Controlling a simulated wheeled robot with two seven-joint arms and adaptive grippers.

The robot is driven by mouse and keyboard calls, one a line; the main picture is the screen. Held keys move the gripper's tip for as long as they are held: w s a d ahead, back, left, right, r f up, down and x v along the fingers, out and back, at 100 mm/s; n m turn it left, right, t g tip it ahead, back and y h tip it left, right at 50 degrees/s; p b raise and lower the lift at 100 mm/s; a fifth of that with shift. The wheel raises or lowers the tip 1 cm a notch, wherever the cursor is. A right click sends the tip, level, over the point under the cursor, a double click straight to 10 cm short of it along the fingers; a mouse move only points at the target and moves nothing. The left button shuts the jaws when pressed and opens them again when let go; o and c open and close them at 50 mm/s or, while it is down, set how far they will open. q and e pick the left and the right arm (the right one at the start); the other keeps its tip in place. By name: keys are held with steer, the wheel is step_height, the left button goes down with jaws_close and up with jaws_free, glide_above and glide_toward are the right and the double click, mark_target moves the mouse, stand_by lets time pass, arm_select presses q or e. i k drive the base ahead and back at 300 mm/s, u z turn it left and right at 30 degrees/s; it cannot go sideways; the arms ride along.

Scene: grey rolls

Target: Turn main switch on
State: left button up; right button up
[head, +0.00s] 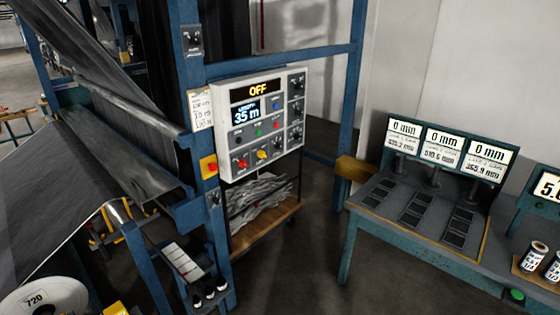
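A white control panel (258,162) hangs on the blue machine frame near the middle of the head view. Its upper display (257,91) reads OFF in yellow, and a smaller display (246,112) below reads 35 m. Small coloured buttons and several knobs cover its face, among them a red knob (242,163) and a yellow knob (262,155) at the bottom. A red switch on a yellow plate (209,167) sits on the blue post just left of the panel. I cannot read a label naming the main switch. Neither of my grippers is in view.
Dark sheet material (120,145) runs over rollers at left. A teal bench (425,240) with 0 mm displays is at right. A white roll (45,300) marked 720 is at bottom left. Open floor lies between cart and bench.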

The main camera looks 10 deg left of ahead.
mark_target(243, 163)
steer(key=i, duration=0.7)
steer(key=u, duration=0.75)
steer(key=i, duration=0.45)
steer(key=u, duration=0.55)
